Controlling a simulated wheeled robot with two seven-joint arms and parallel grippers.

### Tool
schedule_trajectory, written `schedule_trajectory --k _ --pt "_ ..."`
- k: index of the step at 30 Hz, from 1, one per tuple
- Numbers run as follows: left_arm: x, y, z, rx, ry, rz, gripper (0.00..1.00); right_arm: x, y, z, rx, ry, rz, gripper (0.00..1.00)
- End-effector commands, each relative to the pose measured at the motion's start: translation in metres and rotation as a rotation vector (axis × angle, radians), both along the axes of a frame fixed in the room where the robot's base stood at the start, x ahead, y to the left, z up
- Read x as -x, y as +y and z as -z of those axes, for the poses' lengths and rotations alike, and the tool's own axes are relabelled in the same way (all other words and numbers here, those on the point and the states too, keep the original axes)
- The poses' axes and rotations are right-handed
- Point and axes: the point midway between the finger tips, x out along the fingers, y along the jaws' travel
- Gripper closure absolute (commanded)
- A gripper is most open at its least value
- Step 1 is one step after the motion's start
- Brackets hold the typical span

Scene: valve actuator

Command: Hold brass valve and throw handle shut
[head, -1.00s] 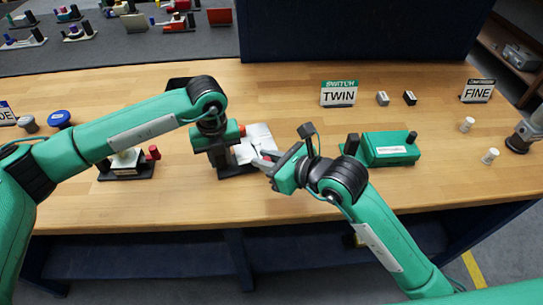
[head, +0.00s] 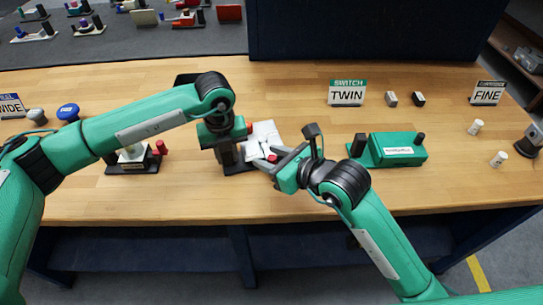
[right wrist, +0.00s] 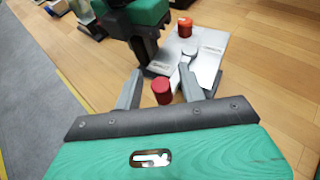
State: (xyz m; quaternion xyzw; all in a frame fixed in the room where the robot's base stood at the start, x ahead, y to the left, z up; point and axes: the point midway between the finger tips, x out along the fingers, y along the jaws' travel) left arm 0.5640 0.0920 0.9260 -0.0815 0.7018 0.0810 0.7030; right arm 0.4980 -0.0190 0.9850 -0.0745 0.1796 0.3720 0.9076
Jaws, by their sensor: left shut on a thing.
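The valve unit (head: 262,132) stands on the bench in front of me, with a pale labelled plate and red parts; no brass colour shows. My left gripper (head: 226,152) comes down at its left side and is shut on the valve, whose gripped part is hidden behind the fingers. The right wrist view shows the plate (right wrist: 210,45), a red knob (right wrist: 185,27) at its back, and a red-tipped handle (right wrist: 162,92) on a grey lever. My right gripper (right wrist: 160,85) is open, with one finger on each side of the red tip and visible gaps.
A green box with dark posts (head: 398,150) stands just right of my right gripper. A small unit with a red knob (head: 132,158) sits left, under my left arm. A TWIN sign (head: 346,93) stands behind. The bench front between is clear.

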Motion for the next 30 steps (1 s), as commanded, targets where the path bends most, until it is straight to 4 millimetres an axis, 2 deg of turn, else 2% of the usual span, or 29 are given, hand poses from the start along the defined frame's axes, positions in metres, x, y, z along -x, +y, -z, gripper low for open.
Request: schedule_trajectory --k 1,7,18,30 --pt "0.002 0.001 0.005 -0.004 0.006 -0.001 1.00 0.000 0.000 0.001 -0.001 -0.001 0.000 0.60" --pt "0.002 0.001 0.005 -0.004 0.006 0.000 1.00 0.008 -0.008 -0.004 0.000 -0.001 0.001 0.60" --pt "0.001 0.001 0.005 -0.004 0.006 0.000 1.00 0.046 -0.044 -0.025 0.001 -0.002 0.000 0.60" --pt "0.001 0.001 0.005 -0.005 0.005 0.000 1.00 0.051 -0.049 -0.029 -0.001 -0.002 0.000 0.60"
